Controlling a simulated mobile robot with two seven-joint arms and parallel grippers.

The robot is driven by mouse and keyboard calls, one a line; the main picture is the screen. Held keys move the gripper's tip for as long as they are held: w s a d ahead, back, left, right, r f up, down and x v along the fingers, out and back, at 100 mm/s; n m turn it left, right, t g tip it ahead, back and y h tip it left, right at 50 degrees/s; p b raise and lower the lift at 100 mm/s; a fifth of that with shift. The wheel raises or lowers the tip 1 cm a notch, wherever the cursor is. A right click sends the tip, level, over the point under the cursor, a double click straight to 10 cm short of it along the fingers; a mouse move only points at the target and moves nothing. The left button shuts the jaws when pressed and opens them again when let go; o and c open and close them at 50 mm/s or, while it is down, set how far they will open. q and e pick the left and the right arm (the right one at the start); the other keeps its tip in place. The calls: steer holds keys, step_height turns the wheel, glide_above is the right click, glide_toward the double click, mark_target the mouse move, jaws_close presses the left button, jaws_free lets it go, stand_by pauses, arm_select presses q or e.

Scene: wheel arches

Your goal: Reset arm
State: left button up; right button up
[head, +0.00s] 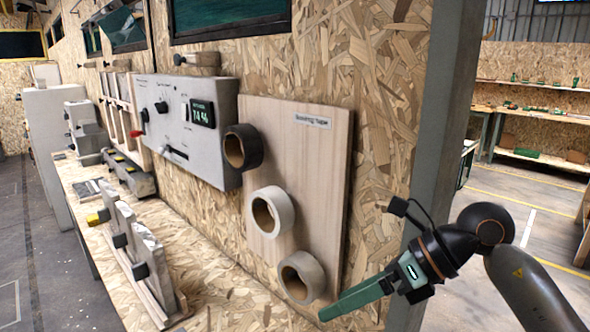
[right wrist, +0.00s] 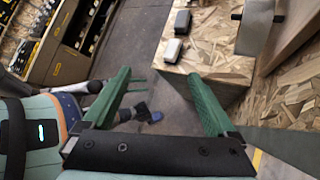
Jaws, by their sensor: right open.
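My right gripper (head: 340,304) is at the lower right of the head view, its green fingers pointing left, in front of the wood-chip wall and below the tape board. In the right wrist view its two green fingers (right wrist: 160,76) stand wide apart with nothing between them. My right arm comes in from the lower right corner, bent at the wrist. My left gripper does not show in either view.
Tape rolls, one black (head: 243,147) and two pale (head: 272,212), hang on the wooden board (head: 325,170). A grey control panel (head: 185,125) is to its left. A workbench (head: 215,262) runs below. A grey post (head: 440,130) stands near my arm; open floor lies right.

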steer(key=s+a+m+y, duration=0.3)
steer(key=a+m+y, duration=0.3)
steer(key=y, duration=0.4)
steer(key=w+d+f+m+t+h, duration=0.2)
steer(key=d+f+m+t+h, duration=0.5)
steer(key=m, duration=0.7)
steer(key=w+d+f+m+t+h, duration=0.2)
steer(key=d+f+m+t+h, duration=0.2)
steer(key=f+m+t, duration=0.75)
steer(key=s+d+f+m+g+h, duration=0.2)
steer(key=s+f+m+g, duration=0.3)
steer(key=s+f, duration=0.4)
steer(key=s+d+f+m+g+h, duration=0.2)
steer(key=s+f+m+g+h, duration=0.2)
steer(key=s+f, duration=0.5)
step_height(320, 180, down, 4)
steer(key=m+g, duration=0.2)
steer(key=m, duration=0.1)
steer(key=shift+d+h, duration=0.15)
steer(key=shift+h, duration=0.25)
